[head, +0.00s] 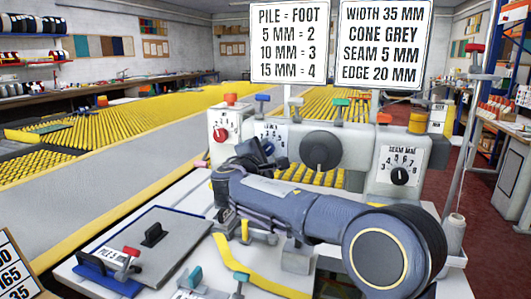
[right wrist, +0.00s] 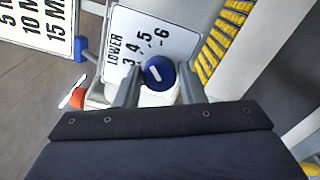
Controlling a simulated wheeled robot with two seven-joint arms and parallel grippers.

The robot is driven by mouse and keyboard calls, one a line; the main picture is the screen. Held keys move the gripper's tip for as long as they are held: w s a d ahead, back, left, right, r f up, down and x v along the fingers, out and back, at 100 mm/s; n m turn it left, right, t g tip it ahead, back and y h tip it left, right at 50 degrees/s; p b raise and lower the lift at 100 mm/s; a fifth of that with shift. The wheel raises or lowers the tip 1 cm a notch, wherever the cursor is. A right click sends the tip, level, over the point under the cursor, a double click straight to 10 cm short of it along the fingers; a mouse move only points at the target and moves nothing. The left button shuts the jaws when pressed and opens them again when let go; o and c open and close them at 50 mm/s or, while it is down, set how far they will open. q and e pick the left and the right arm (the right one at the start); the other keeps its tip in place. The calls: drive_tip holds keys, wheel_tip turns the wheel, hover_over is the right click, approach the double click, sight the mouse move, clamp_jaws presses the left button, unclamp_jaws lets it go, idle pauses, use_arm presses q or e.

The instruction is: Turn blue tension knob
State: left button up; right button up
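The blue knob (right wrist: 158,72) carries a white pointer mark. It sits in front of a white dial plate (right wrist: 150,38) marked LOWER, with 3, 4, 5 and 6 readable in the right wrist view. My right gripper (right wrist: 158,80) is open, with one finger on each side of the knob; small gaps seem to show, and contact is not clear. In the head view the knob (head: 268,147) is small and partly hidden by my right gripper (head: 256,156), which reaches in from the lower right. My left gripper is in neither view.
A red knob dial (head: 221,134) stands left, a large black disc (head: 321,150) and a SEAM MM dial (head: 400,175) right. Two sign boards (head: 290,42) rise behind. A grey plate (head: 135,245) with a black handle lies front left. A thread cone (head: 455,233) stands right.

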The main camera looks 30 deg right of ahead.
drive_tip(key=o, duration=0.3)
drive_tip(key=shift+a, duration=0.1)
drive_tip(key=v, duration=0.7)
drive_tip(key=shift+s+a, duration=0.2)
drive_tip(key=shift+s, duration=0.1)
